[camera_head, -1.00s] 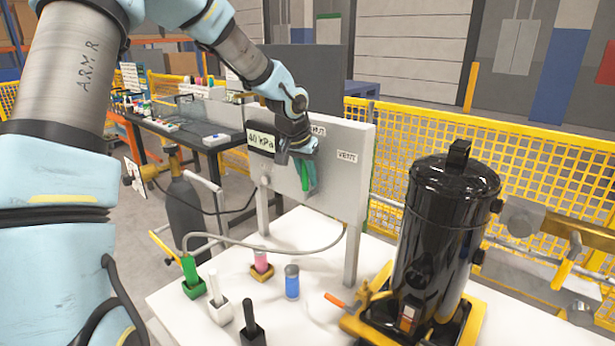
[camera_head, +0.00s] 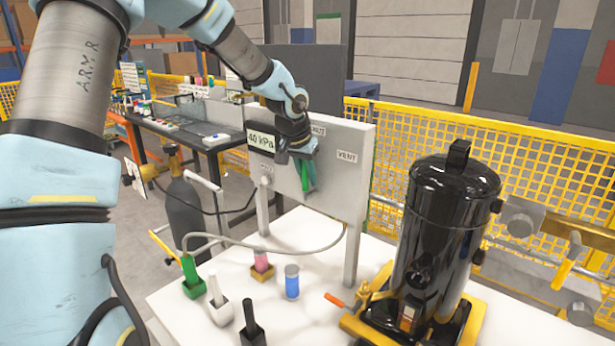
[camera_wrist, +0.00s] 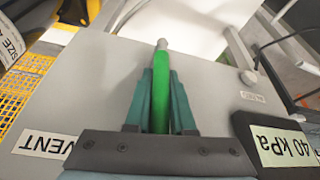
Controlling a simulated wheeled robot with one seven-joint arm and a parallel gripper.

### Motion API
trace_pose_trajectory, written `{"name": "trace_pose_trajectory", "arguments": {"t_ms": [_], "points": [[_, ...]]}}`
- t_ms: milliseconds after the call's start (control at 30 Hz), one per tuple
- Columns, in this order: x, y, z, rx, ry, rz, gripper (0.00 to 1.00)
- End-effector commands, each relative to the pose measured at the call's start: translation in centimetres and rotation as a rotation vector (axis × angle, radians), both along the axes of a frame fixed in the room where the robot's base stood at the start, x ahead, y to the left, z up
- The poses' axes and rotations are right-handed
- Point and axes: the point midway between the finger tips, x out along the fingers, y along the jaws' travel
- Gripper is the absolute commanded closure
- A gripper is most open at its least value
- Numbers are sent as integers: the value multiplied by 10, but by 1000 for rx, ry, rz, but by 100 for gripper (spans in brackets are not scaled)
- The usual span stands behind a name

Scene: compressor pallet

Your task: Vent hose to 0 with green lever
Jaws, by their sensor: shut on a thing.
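The green lever (camera_head: 305,176) hangs on the front of the grey panel (camera_head: 341,190), pointing downward in the head view. In the wrist view the green lever (camera_wrist: 160,90) lies between the two teal fingers of my gripper (camera_wrist: 160,100), which is shut on it. My gripper also shows in the head view (camera_head: 304,168), against the panel. The display (camera_head: 261,140) on the panel reads 40 kPa and also shows in the wrist view (camera_wrist: 278,145). The VENT label (camera_head: 347,156) is to the right of the lever. A grey hose (camera_head: 280,249) runs below the panel.
A black compressor (camera_head: 440,235) in a yellow base stands to the right.

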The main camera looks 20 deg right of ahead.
Motion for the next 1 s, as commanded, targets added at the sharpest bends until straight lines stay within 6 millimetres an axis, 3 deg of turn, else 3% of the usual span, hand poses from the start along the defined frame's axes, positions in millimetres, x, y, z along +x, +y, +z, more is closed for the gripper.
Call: {"name": "trace_pose_trajectory", "arguments": {"t_ms": [467,1000], "points": [[-3,-2,-4,20,-43,-2,100],[-18,-11,-13,139,-287,-3,100]]}}
